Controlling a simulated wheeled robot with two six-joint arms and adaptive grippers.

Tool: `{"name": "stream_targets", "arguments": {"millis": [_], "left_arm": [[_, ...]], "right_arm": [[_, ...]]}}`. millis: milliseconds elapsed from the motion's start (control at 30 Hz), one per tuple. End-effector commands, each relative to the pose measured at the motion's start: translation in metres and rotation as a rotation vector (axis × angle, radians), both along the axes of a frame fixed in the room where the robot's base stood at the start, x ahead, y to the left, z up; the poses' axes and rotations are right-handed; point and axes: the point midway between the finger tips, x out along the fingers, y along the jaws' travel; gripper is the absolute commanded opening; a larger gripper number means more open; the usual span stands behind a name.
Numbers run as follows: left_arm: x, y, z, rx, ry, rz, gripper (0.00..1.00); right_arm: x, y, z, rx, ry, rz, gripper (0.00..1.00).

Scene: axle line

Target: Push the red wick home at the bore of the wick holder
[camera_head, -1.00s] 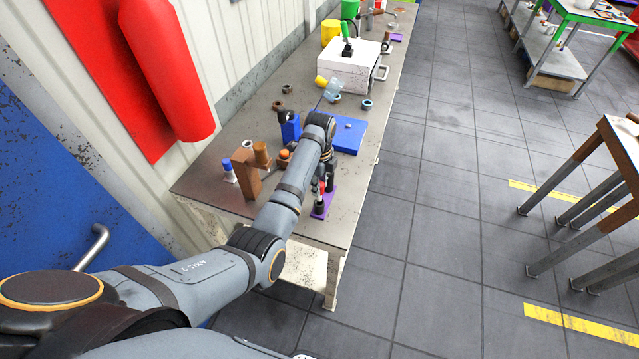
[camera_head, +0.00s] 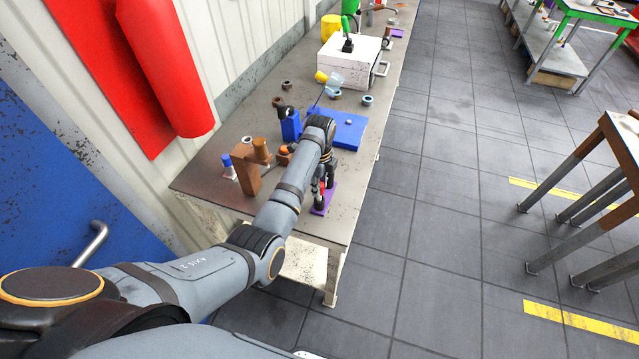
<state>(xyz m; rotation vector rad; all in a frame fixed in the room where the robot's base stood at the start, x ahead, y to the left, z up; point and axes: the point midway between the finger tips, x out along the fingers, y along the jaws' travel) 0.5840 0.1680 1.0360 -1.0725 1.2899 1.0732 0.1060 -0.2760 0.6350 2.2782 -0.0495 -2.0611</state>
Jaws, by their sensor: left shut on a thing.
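My left arm reaches over the near end of the bench, and my left gripper (camera_head: 320,194) points down beside the bench's right edge. It is shut on a small red piece (camera_head: 323,186), which looks like the red wick; the fingers and wrist cover most of it. A purple plate (camera_head: 328,201) lies on the bench directly under the gripper; it may be the base of the wick holder. The holder's bore is hidden, so I cannot tell how deep the wick sits. My right gripper is out of view.
On the bench (camera_head: 225,187), a brown block (camera_head: 246,171), a blue-topped piece (camera_head: 227,162) and an orange-brown cylinder (camera_head: 261,149) stand left of my arm. A blue plate (camera_head: 350,128) and a white box (camera_head: 350,65) lie beyond.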

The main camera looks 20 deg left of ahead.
Motion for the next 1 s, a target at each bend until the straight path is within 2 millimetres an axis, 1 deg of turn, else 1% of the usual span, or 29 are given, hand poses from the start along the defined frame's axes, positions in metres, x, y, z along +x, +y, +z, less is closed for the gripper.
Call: {"name": "stream_targets", "arguments": {"millis": [1000], "left_arm": [[0.000, 0.000, -0.031, 0.000, 0.000, 0.000, 0.02]], "right_arm": [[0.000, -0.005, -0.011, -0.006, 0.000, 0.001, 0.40]]}}
